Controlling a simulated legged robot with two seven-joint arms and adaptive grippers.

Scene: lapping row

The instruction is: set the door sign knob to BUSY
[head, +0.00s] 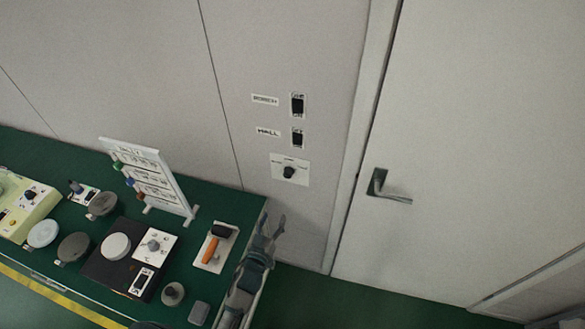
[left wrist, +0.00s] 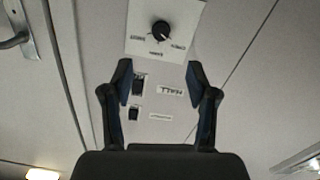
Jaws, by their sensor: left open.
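The door sign knob (head: 289,172) is a black round knob on a white plate (head: 304,179) on the wall, below two switches and left of the door. In the left wrist view the knob (left wrist: 161,32) sits near the top centre, with small lettering around it that is too small to read surely. My left gripper (head: 271,222) is below and left of the plate, beside the bench's right end. In the left wrist view its two fingers (left wrist: 158,75) are apart with nothing between them, and the knob lies beyond the fingertips. My right gripper is not seen.
Above the knob are a HALL switch (head: 297,138) and another labelled switch (head: 297,104). The door has a lever handle (head: 388,190). The wall before the knob is clear.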

